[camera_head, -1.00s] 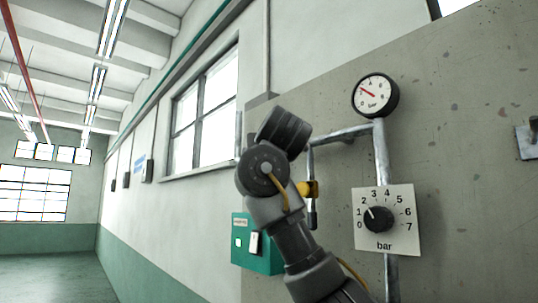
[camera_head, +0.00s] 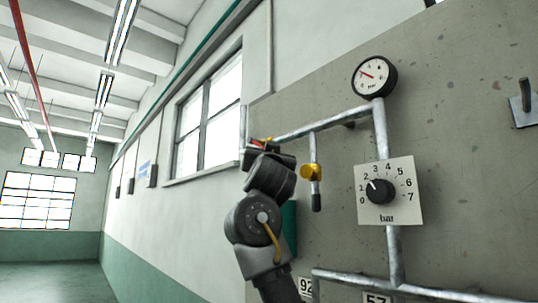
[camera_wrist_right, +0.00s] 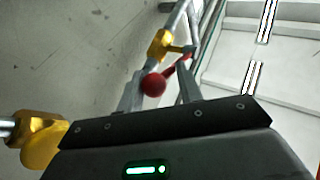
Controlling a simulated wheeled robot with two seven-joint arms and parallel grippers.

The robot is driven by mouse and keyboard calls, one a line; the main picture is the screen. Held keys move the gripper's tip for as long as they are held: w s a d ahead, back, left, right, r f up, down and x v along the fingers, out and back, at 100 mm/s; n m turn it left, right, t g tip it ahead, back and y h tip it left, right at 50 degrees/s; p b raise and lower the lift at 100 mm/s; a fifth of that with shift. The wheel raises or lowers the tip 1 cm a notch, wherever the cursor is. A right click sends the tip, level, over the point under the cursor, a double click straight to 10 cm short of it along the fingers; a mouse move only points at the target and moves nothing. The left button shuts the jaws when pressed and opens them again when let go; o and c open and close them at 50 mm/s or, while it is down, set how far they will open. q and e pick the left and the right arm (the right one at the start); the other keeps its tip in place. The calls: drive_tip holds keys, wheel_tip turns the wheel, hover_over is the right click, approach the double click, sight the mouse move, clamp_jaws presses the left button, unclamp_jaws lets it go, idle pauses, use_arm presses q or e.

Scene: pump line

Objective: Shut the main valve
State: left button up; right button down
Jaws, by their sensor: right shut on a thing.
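The main valve shows in the right wrist view as a yellow body (camera_wrist_right: 160,43) on a grey pipe, with a red lever ending in a red ball knob (camera_wrist_right: 154,84). In the head view, only a bit of the red lever (camera_head: 257,143) shows above my right gripper (camera_head: 260,150). In the wrist view, the fingers of my right gripper (camera_wrist_right: 162,80) stand either side of the red knob and lever, and the gripper is shut on the lever. The exact contact is hard to see. My left gripper is not in view.
A second yellow valve (camera_head: 312,172) with a dark handle hangs right of my arm. A round gauge (camera_head: 375,76) and a bar dial plate (camera_head: 390,191) sit farther right, with a wall hook (camera_head: 523,98) beyond. A green box (camera_head: 289,225) is mostly hidden behind my arm.

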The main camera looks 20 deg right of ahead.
drive_tip(key=c, duration=1.2)
unclamp_jaws()
use_arm(q)
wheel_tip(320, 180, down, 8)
drive_tip(key=b, duration=0.7)
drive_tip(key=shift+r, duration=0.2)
use_arm(e)
drive_tip(key=v, duration=1.1)
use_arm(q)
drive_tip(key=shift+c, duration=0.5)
use_arm(e)
drive_tip(key=shift+w+r, duration=0.1)
